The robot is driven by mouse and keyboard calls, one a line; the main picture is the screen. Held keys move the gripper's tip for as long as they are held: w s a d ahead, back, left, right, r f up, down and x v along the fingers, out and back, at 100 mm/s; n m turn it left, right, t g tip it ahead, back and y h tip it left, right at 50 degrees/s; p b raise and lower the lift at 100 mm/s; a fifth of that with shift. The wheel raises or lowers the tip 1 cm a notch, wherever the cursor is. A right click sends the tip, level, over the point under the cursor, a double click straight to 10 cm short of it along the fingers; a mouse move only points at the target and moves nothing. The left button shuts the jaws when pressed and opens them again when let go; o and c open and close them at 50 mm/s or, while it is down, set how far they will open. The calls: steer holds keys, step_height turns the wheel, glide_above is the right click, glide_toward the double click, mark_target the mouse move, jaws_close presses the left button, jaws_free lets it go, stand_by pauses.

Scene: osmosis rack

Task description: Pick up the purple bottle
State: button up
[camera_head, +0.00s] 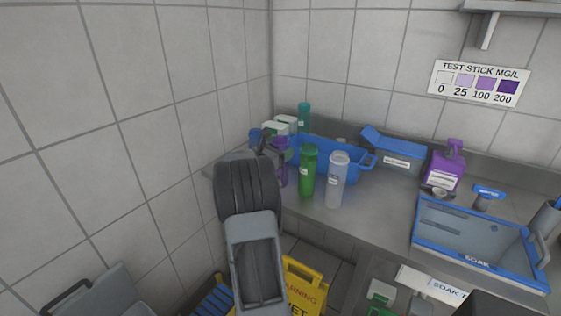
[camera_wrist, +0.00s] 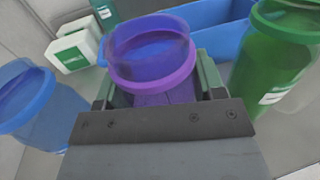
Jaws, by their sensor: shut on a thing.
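The purple bottle (camera_wrist: 150,62) is upright with a round purple rim, between the two fingers of my gripper (camera_wrist: 159,84) in the wrist view. My gripper is shut on it near its top. In the head view the purple bottle (camera_head: 282,165) shows as a narrow strip beside my gripper (camera_head: 268,147), at the left end of the steel counter. My arm hides part of it there. I cannot tell whether its base touches the counter.
A green bottle (camera_head: 308,172) stands close to the right, with a clear bottle (camera_head: 337,182) beside it. A blue bottle (camera_wrist: 40,105) is close on the left. A blue bin (camera_head: 335,160) and white-green boxes (camera_wrist: 72,48) stand behind. The tiled wall is near on the left.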

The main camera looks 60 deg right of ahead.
mark_target(275, 144)
steer(key=shift+r, duration=0.55)
step_height(275, 144, up, 2)
steer(key=shift+r, duration=0.2)
steer(key=s+a+r, duration=0.9)
steer(key=a, duration=0.1)
steer(key=shift+a+r, duration=0.25)
steer(key=shift+a, duration=0.05)
steer(key=shift+s, duration=0.1)
